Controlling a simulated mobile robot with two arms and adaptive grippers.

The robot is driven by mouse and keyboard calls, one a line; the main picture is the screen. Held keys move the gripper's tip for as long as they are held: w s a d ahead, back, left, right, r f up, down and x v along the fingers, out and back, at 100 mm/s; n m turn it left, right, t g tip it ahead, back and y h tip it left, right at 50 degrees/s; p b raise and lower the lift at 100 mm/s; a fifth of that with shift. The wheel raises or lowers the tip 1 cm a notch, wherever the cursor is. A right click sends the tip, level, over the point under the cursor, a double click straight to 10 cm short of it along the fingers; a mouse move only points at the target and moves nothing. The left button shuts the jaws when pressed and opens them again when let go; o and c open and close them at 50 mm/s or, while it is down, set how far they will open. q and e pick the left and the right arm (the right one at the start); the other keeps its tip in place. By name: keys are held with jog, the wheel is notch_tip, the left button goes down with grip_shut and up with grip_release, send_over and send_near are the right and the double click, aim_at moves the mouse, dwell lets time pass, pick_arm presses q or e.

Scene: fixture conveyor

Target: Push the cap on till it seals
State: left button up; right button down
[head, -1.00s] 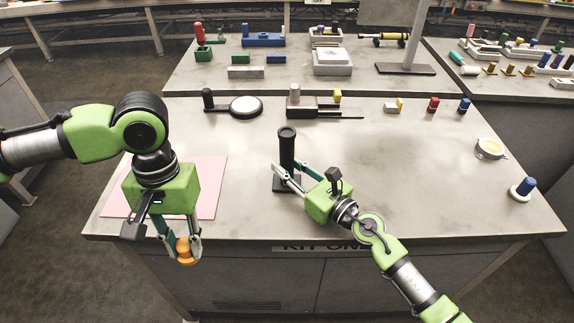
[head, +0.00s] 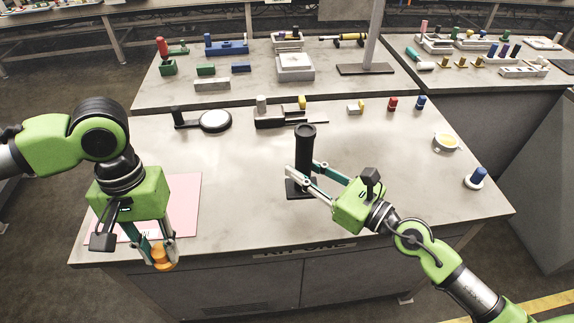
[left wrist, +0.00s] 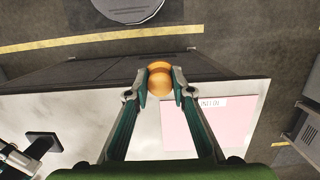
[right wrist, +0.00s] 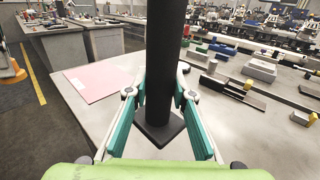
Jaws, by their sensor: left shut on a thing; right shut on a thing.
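The orange cap (head: 163,256) is in my left gripper (head: 160,257), whose fingers are shut on it from both sides. It is held in front of the table's near edge, left of the black post, and also shows in the left wrist view (left wrist: 160,80). The black upright post (head: 304,150) stands on a square base on the table, with a wider round top. My right gripper (head: 305,180) is shut on its lower part, just above the base; the right wrist view shows the post (right wrist: 164,70) between the fingers. Cap and post are well apart.
A pink mat (head: 184,205) lies at the table's left front. A black round-ended tool (head: 215,121), a grey-black fixture (head: 270,117) and small red (head: 392,103) and blue pieces lie behind the post. The table around the post is clear.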

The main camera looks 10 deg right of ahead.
jog(key=shift+s+d+r, duration=0.2)
jog(key=shift+s+r, duration=0.05)
jog(key=shift+s, duration=0.05)
jog(key=c, duration=2.6)
grip_release()
grip_shut()
